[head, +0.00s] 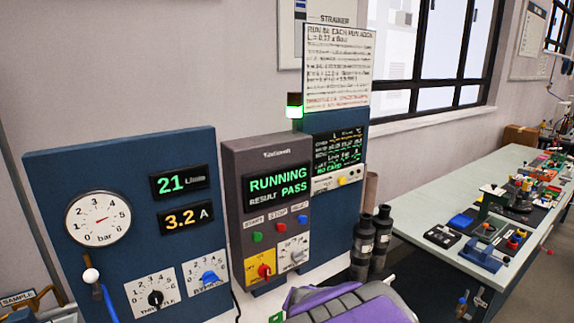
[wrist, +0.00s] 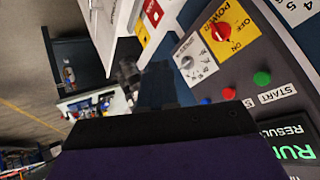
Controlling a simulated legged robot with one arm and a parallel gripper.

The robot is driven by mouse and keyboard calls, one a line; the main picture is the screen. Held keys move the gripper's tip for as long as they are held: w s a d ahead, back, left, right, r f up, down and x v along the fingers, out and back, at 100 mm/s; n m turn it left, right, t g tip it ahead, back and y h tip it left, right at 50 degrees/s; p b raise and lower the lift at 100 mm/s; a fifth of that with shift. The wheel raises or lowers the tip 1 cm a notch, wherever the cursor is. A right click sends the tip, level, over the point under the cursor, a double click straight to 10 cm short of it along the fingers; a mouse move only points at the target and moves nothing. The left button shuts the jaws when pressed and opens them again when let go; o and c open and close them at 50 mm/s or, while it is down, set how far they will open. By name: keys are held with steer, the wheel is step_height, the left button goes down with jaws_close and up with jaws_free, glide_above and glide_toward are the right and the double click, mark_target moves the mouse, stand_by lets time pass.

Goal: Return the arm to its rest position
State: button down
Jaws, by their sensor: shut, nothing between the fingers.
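My arm shows as a purple and grey part (head: 350,303) at the bottom middle of the head view, in front of the control panel's lower edge. In the wrist view my gripper (wrist: 157,85) is a dark narrow shape ahead of a black and purple body. It is shut and holds nothing. The grey control box (head: 270,215) reads RUNNING and PASS. In the wrist view its red power knob (wrist: 221,31) and green start button (wrist: 262,78) show tilted, to the right of my gripper, apart from it.
A blue panel (head: 60,175) with a pressure gauge (head: 98,219) and 21 and 3.2 A displays stands at left. Two dark cylinders (head: 372,243) stand right of the control box. A cluttered workbench (head: 425,200) runs along the right. Floor shows at left in the wrist view.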

steer(key=s+d+n+g, duration=0.1)
steer(key=s+d+g, duration=0.2)
steer(key=s, duration=0.9)
steer(key=s+d+n+g, duration=0.2)
steer(key=s+d+g, duration=0.1)
steer(key=s, duration=0.9)
steer(key=s+d+n+g, duration=0.2)
steer(key=s+d+g, duration=0.2)
steer(key=s, duration=0.7)
steer(key=shift+s+r+g, duration=0.2)
steer(key=shift+s+g, duration=0.2)
